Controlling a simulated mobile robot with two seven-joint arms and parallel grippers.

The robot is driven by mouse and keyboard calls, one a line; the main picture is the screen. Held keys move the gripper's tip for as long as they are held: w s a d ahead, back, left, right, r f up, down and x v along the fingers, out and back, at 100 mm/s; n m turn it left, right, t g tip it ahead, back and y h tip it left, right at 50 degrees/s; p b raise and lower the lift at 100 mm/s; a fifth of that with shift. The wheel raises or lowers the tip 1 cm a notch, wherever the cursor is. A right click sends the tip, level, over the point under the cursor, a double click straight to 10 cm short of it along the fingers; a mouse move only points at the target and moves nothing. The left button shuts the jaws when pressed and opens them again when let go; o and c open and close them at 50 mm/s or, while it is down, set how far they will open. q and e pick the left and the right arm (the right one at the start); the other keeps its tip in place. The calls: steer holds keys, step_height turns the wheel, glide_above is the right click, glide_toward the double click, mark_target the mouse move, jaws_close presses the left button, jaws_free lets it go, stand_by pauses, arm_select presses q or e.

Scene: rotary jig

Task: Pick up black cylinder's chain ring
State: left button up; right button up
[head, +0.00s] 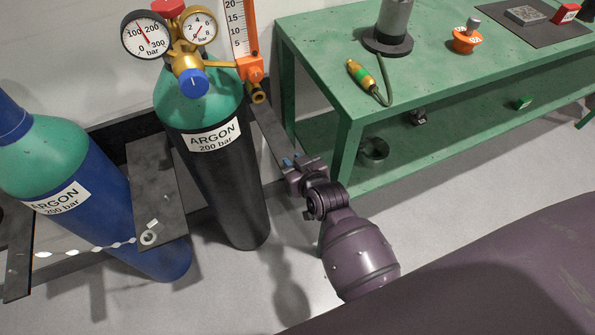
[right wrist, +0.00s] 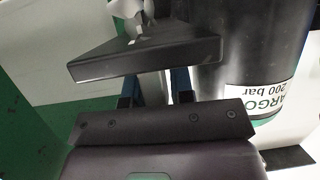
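The black cylinder (head: 215,185) stands upright with a green shoulder and an ARGON label; it also shows in the right wrist view (right wrist: 266,50). My right gripper (head: 290,163) is right of it, at the lower end of a dark plate (head: 270,135). In the right wrist view its two blue fingers (right wrist: 155,88) are apart, partly hidden by a dark plate (right wrist: 150,52). Pale link-like pieces (right wrist: 130,10) show beyond that plate; I cannot tell whether a ring is among them. No ring shows clearly between the fingers. My left gripper is out of view.
A blue cylinder (head: 125,215) leans at left, with a pale chain (head: 85,248) across it ending at a ring (head: 149,238) by another dark plate (head: 155,185). A green bench (head: 330,60) stands right of my gripper. Gauges (head: 146,35) top the black cylinder.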

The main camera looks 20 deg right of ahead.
jaws_close()
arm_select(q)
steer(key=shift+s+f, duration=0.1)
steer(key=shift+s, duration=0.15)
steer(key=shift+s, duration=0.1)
